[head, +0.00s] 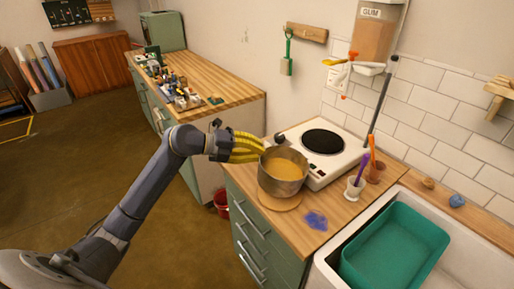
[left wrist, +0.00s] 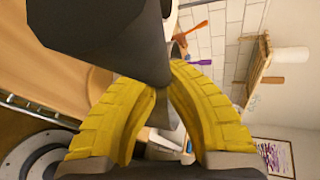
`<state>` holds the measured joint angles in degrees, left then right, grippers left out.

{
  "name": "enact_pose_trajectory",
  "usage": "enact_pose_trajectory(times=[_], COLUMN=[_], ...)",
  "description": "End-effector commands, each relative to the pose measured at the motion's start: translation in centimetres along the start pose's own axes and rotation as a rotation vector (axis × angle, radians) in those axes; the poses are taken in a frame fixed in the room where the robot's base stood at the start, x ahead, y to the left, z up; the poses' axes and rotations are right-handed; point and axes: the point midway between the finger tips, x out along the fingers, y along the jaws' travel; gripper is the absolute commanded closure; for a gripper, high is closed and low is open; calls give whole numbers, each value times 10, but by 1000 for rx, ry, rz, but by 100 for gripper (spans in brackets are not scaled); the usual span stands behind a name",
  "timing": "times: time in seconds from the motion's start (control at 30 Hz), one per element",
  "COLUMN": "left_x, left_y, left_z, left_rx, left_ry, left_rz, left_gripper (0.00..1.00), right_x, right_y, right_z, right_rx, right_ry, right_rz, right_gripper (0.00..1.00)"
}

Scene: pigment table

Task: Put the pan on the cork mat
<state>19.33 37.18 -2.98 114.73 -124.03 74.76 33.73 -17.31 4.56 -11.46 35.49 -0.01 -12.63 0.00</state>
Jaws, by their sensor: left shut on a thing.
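The pan (head: 283,182) is a deep steel pot with orange-yellow contents, upright near the counter's left front. The round cork mat (head: 281,203) shows below its base; most of the mat is hidden by the pan, and I cannot tell whether they touch. My left gripper (head: 260,148), with yellow ribbed fingers, is at the pan's far left rim, shut on its dark handle, which is mostly hidden. In the left wrist view a large dark shape (left wrist: 105,38), likely the handle, passes in front of the closed fingertips (left wrist: 174,66). My right gripper is not in view.
A white hotplate (head: 346,158) stands behind the pan. A white pot with a purple tool (head: 354,187) and a brown pot (head: 375,172) stand to the right. A blue powder patch (head: 316,219) lies in front. A sink holds a green tub (head: 397,247).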

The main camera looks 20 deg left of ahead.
Motion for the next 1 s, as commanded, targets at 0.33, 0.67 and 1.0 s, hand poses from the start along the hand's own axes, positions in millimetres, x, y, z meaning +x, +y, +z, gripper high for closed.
enact_pose_trajectory(times=[0.33, 0.67, 1.0], left_x=[10, 16, 18], left_y=[25, 41, 45], left_z=[-4, -6, -8], left_rx=[0, 0, 0], left_ry=[-2, -2, 0], left_rz=[-4, -2, 0], left_gripper=[100, 100, 100], right_x=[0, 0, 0], right_y=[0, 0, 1], right_z=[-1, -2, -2], right_rx=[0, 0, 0], right_ry=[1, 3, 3], right_rz=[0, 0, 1], right_gripper=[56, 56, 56])
